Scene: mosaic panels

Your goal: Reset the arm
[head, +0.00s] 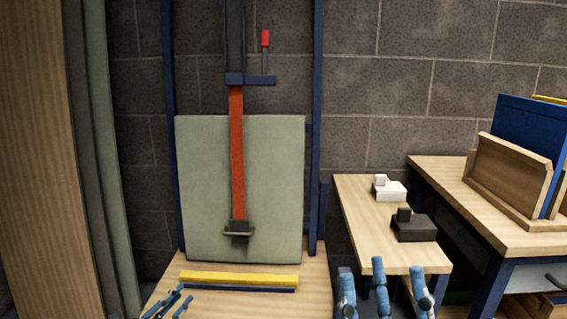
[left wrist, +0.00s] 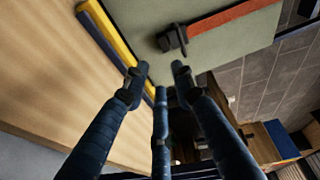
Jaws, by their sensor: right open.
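My left gripper (head: 172,302) is low at the left of the head view, over the front part of the wooden table (head: 235,308). In the left wrist view its blue fingers (left wrist: 160,75) stand apart with nothing between them. My right gripper (head: 382,285) is at the bottom right of the head view, fingers spread upward and empty, in front of the side bench. A pale green panel (head: 205,190) stands upright at the back of the table. An orange-red bar clamp (head: 238,150) runs down its front, with a black foot (head: 238,232) near the bottom.
A yellow strip (head: 238,279) with a dark blue edge lies across the table before the panel. A white block (head: 390,192) and a black block (head: 415,231) sit on the side bench (head: 365,210). A workbench with a wooden rack (head: 507,178) stands at right.

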